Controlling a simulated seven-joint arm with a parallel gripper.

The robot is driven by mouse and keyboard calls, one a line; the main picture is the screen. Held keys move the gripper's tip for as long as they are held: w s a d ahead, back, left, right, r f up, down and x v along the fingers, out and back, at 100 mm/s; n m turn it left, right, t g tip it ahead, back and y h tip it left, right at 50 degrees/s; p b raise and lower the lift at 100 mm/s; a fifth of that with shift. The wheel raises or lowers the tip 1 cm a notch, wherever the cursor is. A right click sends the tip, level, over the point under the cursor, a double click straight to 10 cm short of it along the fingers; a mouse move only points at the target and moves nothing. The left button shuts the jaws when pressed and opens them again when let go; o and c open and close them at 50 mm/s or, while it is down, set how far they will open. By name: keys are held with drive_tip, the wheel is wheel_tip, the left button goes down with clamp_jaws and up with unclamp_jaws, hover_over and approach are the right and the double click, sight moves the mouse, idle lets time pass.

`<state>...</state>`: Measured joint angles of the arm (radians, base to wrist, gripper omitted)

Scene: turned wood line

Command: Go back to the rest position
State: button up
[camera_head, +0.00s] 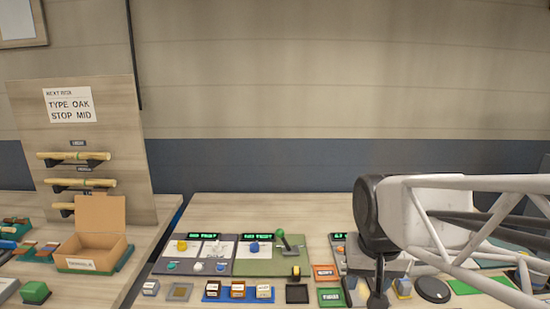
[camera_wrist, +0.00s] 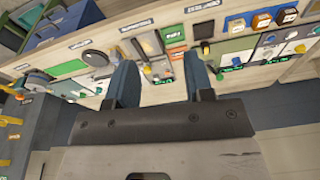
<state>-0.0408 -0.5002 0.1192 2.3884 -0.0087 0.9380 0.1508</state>
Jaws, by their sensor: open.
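My gripper (camera_wrist: 160,72) shows in the wrist view with its two blue-grey fingers spread wide apart and nothing between them. It is over the front part of the workbench, with small panels and blocks beyond the fingertips. In the head view my arm (camera_head: 440,215) reaches in from the right and covers the right part of the workbench (camera_head: 270,207). A dark part of it hangs down near the bench's front; whether the fingertips touch anything there cannot be told.
Control panels with buttons and a green-knobbed lever (camera_head: 281,236) stand mid-bench. The bench's back strip is clear.

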drive_tip(key=s+d+f+n, duration=0.1)
drive_tip(key=s+f, duration=0.1)
drive_tip(key=s, duration=0.6)
drive_tip(key=shift+s+d, duration=0.15)
drive_tip(key=shift+d, duration=0.25)
